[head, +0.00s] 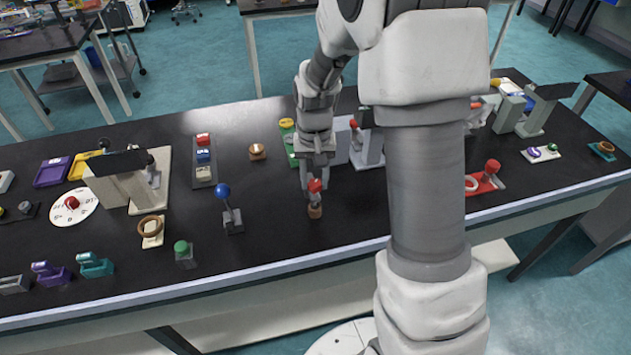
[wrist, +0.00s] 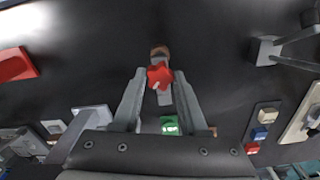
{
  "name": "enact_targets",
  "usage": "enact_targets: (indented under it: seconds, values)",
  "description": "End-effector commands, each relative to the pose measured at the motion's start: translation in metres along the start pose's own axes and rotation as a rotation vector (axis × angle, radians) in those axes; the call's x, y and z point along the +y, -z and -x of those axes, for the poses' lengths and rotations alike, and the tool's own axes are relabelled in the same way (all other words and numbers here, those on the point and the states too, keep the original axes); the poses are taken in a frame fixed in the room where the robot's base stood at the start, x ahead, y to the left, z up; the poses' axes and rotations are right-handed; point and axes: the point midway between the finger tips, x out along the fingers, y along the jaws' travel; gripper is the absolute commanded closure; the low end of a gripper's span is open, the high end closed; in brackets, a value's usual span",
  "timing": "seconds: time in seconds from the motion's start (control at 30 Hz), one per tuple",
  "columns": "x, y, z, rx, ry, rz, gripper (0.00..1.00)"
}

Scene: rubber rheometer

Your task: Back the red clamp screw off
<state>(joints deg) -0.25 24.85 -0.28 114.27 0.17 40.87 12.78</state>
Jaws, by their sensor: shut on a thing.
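The red clamp screw (head: 315,186) has a star-shaped red head on a small clamp with a copper-brown base (head: 315,211), standing near the front middle of the black bench. In the wrist view the red head (wrist: 159,74) sits between the fingertips. My gripper (head: 316,179) points down over the screw and is shut on its head; it also shows in the wrist view (wrist: 160,71). The screw's thread is not clearly visible.
A blue-knobbed lever (head: 223,192) stands just left of the clamp. A green-topped block (head: 182,251) is farther front left. A red fixture (head: 487,181) lies to the right, beyond my arm. The bench in front of the clamp is clear.

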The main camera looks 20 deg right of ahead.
Motion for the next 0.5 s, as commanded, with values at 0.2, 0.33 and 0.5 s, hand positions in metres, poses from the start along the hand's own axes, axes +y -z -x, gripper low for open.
enact_targets:
  seconds: [0.2, 0.33, 0.5]
  values:
    - [0.0005, 0.0001, 0.0001, 0.000, 0.001, 0.233, 1.00]
    - [0.0000, -0.0001, 0.0001, 0.000, 0.001, 0.348, 1.00]
    - [-0.0001, -0.0001, -0.0003, 0.000, 0.001, 0.382, 1.00]
